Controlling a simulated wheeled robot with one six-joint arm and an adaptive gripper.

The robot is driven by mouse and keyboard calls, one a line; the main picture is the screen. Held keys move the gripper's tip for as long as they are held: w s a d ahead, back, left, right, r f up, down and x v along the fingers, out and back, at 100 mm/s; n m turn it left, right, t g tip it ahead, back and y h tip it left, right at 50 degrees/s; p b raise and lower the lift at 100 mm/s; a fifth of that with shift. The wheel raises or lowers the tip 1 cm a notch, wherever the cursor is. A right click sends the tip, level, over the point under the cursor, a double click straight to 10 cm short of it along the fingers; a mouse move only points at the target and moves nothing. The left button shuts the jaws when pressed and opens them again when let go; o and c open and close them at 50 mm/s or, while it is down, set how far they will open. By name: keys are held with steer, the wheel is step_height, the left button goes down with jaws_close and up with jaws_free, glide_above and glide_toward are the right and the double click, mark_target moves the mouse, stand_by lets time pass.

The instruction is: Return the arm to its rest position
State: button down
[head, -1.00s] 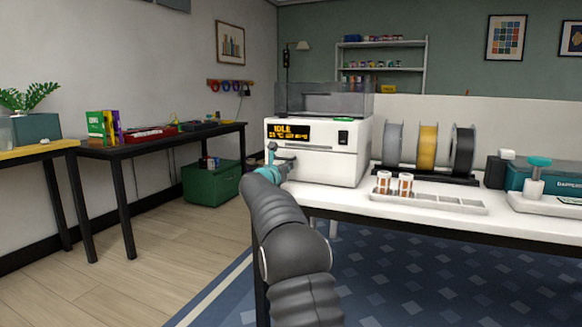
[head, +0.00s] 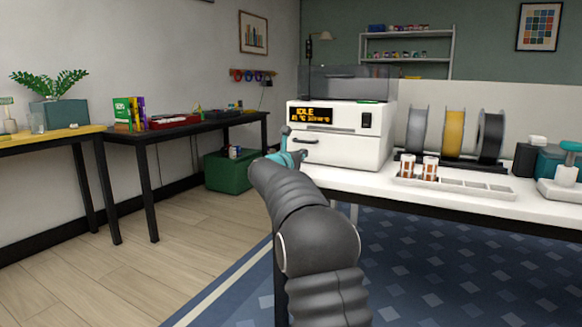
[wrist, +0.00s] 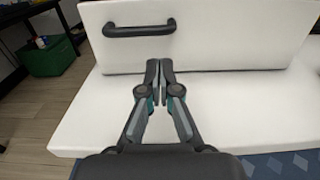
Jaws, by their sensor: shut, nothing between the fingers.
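My arm (head: 305,225) reaches forward from the bottom of the head view, and its end is beside the front left of the white machine (head: 338,149). My gripper (wrist: 159,63) is shut in the wrist view, with its fingertips together and nothing between them. It is over the front strip of the white table (wrist: 228,120), in front of the machine's drawer (wrist: 235,35). The drawer's dark handle (wrist: 139,29) is ahead and to the left of the fingertips, apart from them. In the head view the fingers are small and partly hidden by my arm.
A white tray (head: 484,190) with small spools and a rack of filament rolls (head: 454,133) stand right of the machine. A green box (head: 229,172) is on the floor by the black table (head: 187,127) at left. Wooden floor (head: 160,240) there is clear.

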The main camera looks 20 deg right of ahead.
steer(key=v, duration=0.8)
steer(key=w+a+f+n+t+y, duration=0.45)
steer(key=a+f+n+y, duration=0.35)
steer(key=n, duration=0.8)
steer(key=s+a+f+n+g+y, duration=0.2)
steer(key=s+a+f+n+y, duration=0.15)
steer(key=s+a+n, duration=0.35)
steer(key=s+a+f+n+g+y, duration=0.25)
steer(key=s+a+n+y, duration=0.2)
steer(key=n, duration=0.45)
steer(key=s+f+n+g+p, duration=0.2)
steer(key=s+n+g, duration=0.3)
steer(key=s, duration=0.9)
steer(key=s+f+n+g+p, duration=0.2)
steer(key=s+n, duration=0.5)
steer(key=s, duration=0.8)
steer(key=s+d+r+n+t+h+p, duration=0.1)
steer(key=s+r+p, duration=0.3)
steer(key=s, duration=0.9)
steer(key=shift+d+r+n+h, duration=0.25)
steer(key=shift+r+n+h, duration=0.25)
steer(key=shift+r+h, duration=0.1)
